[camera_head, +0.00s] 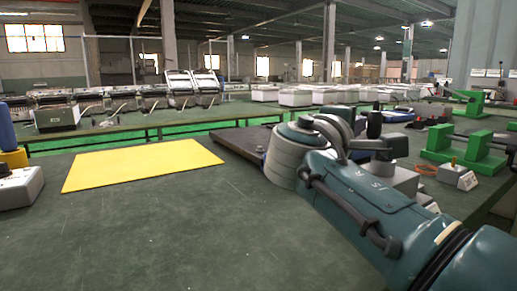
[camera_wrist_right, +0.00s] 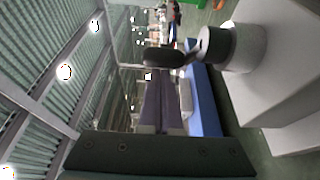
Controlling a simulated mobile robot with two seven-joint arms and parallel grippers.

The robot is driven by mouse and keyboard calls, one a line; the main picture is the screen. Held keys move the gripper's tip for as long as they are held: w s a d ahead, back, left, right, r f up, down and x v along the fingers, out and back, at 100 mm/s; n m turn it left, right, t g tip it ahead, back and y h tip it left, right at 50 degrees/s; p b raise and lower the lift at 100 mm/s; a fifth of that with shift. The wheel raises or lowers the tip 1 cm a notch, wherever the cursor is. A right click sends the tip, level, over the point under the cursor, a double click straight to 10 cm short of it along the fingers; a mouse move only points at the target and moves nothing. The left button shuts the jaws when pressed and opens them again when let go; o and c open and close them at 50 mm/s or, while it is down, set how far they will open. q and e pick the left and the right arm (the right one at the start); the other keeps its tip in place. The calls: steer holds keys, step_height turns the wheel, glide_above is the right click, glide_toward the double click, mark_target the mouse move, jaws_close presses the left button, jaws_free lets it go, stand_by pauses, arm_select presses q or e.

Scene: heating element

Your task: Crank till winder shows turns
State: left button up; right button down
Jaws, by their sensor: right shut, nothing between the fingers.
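The winder (camera_head: 402,178) is a light grey box right of centre on the bench, with a grey hub (camera_head: 393,146) on top. Its hub and body also show in the right wrist view (camera_wrist_right: 270,80), with a short crank arm ending in a dark knob (camera_wrist_right: 165,57). My right gripper (camera_wrist_right: 164,78) is shut and empty, its fingertips close to the knob; I cannot tell whether they touch. In the head view my right arm and wrist partly cover the gripper and winder. No turns reading is visible. My left gripper is not in view.
A yellow mat (camera_head: 145,164) lies on the green bench (camera_head: 150,235). A grey box with a black knob (camera_head: 18,186) is far left. The front middle is clear.

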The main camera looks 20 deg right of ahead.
mark_target(379, 131)
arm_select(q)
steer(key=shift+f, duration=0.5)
arm_select(e)
steer(key=shift+s+d, duration=0.15)
steer(key=shift+d, duration=1.1)
